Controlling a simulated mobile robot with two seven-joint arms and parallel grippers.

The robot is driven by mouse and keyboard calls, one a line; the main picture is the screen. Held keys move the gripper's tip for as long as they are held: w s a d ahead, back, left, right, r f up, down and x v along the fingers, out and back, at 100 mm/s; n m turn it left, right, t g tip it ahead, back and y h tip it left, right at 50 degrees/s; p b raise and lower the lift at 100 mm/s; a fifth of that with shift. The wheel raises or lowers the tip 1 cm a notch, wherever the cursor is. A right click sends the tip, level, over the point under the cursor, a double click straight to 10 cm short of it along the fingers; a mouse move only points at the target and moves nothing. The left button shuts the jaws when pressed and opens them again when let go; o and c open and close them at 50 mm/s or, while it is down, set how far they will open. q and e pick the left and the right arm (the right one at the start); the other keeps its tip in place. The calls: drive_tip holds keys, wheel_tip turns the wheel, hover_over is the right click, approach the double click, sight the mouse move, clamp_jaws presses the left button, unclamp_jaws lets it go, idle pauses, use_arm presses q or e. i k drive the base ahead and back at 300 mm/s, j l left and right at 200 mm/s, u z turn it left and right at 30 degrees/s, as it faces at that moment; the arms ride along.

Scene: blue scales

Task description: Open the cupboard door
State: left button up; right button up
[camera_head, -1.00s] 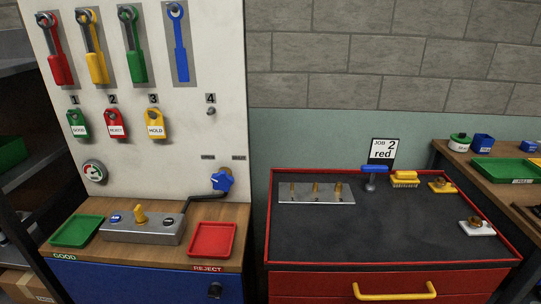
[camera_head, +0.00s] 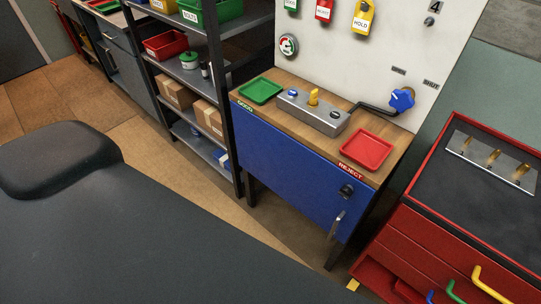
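The blue cupboard door (camera_head: 285,172) is the front of the unit under the wooden worktop (camera_head: 364,125), in the middle of the head view. It looks flush with the unit and closed. A dark round knob (camera_head: 346,190) sits near its upper right corner. A silver upright handle (camera_head: 336,225) is below the knob, near the door's right edge. Neither of my grippers shows in the view.
A red drawer cabinet (camera_head: 420,232) stands close on the right, with yellow, green and blue handles. Dark metal shelving (camera_head: 214,85) with boxes stands on the left. A red tray (camera_head: 367,150) and green tray (camera_head: 261,91) lie on the worktop. Wooden floor (camera_head: 185,185) is free before the shelving.

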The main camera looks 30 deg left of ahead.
sight(309, 181)
drive_tip(key=u, duration=0.75)
drive_tip(key=k+z, duration=0.1)
drive_tip(key=z, duration=0.25)
drive_tip(key=k+z, duration=0.15)
drive_tip(key=z, duration=0.25)
drive_tip(key=k+z, duration=0.1)
drive_tip(key=z, duration=0.25)
